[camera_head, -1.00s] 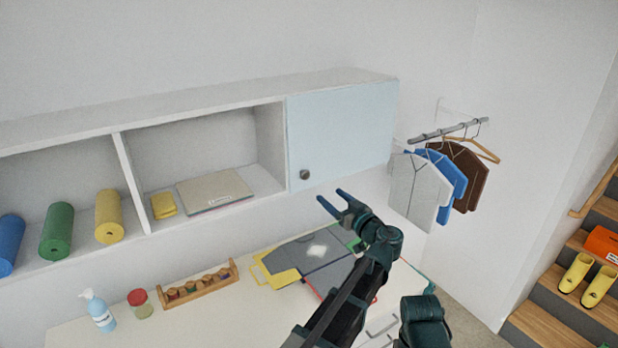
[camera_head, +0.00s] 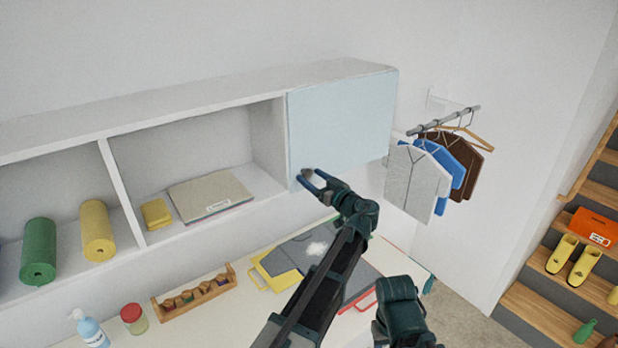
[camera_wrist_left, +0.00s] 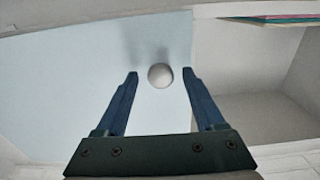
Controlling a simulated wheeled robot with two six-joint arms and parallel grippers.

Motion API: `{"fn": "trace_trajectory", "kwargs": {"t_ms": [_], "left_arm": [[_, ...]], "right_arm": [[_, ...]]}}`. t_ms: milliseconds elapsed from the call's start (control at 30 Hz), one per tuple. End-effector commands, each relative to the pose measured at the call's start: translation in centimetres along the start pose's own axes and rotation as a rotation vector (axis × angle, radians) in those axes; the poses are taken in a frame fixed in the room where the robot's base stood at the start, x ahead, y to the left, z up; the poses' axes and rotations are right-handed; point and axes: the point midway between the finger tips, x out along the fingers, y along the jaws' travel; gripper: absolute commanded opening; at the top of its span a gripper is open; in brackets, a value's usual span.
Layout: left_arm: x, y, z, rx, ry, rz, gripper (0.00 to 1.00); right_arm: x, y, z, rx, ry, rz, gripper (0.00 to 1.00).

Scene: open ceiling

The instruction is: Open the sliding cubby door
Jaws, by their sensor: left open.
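The pale blue cubby door (camera_head: 342,118) covers the right-hand compartment of the white wall shelf. A small round knob (camera_head: 307,173) sits near its lower left corner. My left gripper (camera_head: 309,179) is at the knob with its blue fingers apart. In the left wrist view, the knob (camera_wrist_left: 160,75) lies between the two open fingertips of the left gripper (camera_wrist_left: 160,74), with a visible gap on each side. The door (camera_wrist_left: 75,75) fills the left of that view, and an open compartment shows at the right. My right gripper is not seen.
The compartment left of the door holds a folder (camera_head: 210,195) and a yellow cloth (camera_head: 156,213). Below, the white counter holds a wooden rack (camera_head: 195,292), a red-lidded jar (camera_head: 133,318) and folders (camera_head: 300,255). Clothes on hangers (camera_head: 417,180) hang right of the door.

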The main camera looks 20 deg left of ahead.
Motion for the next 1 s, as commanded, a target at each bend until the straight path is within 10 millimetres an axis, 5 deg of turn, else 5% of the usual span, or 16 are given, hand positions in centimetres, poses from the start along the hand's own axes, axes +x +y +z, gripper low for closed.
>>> {"fn": "trace_trajectory", "kwargs": {"t_ms": [67,433,1000], "left_arm": [[0.00,-0.02,0.00,0.000,0.000,0.000,0.65],[0.00,-0.02,0.00,0.000,0.000,0.000,0.00],[-0.02,-0.01,0.00,0.000,0.000,0.000,0.00]], "right_arm": [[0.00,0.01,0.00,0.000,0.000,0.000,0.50],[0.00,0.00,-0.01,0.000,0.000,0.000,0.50],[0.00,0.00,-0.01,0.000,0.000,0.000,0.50]]}}
